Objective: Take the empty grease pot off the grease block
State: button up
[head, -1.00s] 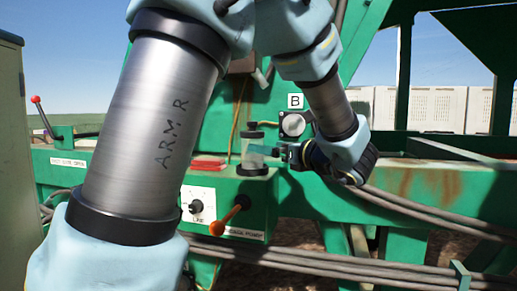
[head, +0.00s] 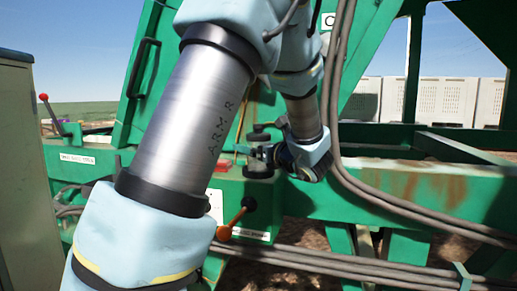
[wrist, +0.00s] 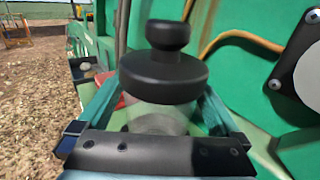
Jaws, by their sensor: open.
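The grease pot (head: 259,136) is a clear cylinder with a black knobbed cap. It stands upright above a black round seat on the green block (head: 242,193), and my gripper hides its middle in the head view. In the wrist view the pot's black cap (wrist: 165,75) is close and central, and the clear body below it looks empty. My gripper (head: 264,152) is open, with one green finger on each side of the pot, just below the cap. In the wrist view the gripper (wrist: 155,98) straddles the clear body; whether the fingers touch it is unclear.
An orange lever (head: 236,217) sticks out from the block's front. Thick grey hoses (head: 345,150) hang to the right of my gripper and run along the green frame. A green wall and a round dark-rimmed fitting (wrist: 302,72) are close on the right in the wrist view.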

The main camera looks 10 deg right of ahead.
jog(key=c, duration=1.4)
jog(key=shift+c, duration=0.5)
jog(key=shift+r, duration=0.1)
